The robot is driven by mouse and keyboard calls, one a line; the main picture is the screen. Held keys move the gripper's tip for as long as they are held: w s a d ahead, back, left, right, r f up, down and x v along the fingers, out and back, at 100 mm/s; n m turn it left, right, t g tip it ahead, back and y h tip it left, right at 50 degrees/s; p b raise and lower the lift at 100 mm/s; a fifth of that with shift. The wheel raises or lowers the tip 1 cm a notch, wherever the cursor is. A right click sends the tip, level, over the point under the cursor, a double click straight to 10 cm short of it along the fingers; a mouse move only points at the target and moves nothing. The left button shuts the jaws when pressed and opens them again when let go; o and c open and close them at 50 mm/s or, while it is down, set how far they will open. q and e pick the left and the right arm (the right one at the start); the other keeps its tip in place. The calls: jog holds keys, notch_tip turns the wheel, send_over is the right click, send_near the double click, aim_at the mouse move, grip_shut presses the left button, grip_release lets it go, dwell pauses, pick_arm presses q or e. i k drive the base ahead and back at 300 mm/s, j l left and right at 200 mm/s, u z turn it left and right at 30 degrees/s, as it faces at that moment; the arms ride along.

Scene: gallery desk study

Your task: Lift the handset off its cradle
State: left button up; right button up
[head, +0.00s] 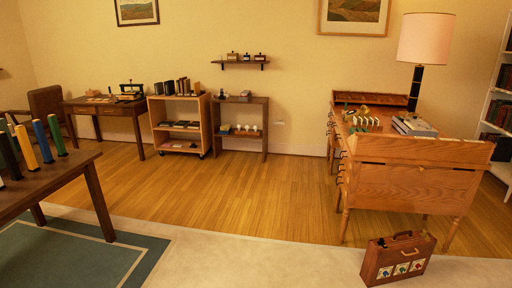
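I cannot make out a handset or cradle for certain at this distance. A small brass-coloured object (363,111) stands on the oak desk (410,177) at the right; it is too small to identify. A dark object with a raised bar (131,90) stands on the dark desk at the far left. A small dark item (245,94) lies on the narrow console table (258,102) by the back wall; its kind is also unclear. Neither of my grippers is in view.
A table with several coloured cylinders (41,141) is at the near left. A wheeled bookcase (204,126) stands by the wall. A lamp (425,40) and books (414,126) are on the oak desk. A brown case (398,258) stands on the floor. The middle wooden floor (235,190) is clear.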

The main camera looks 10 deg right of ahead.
aim_at(367, 112)
jog(key=i, duration=1.75)
jog(key=i+z, duration=0.3)
jog(key=i, duration=0.15)
jog(key=i+j+z, duration=0.25)
jog(key=i, duration=0.15)
jog(key=i+j+z, duration=0.15)
jog(key=i+z, duration=0.15)
jog(key=i, duration=0.15)
jog(key=i+j+z, duration=1)
jog(key=j, duration=0.15)
jog(key=i+j+z, duration=0.1)
jog(key=j+z, duration=0.2)
jog(key=j, duration=0.1)
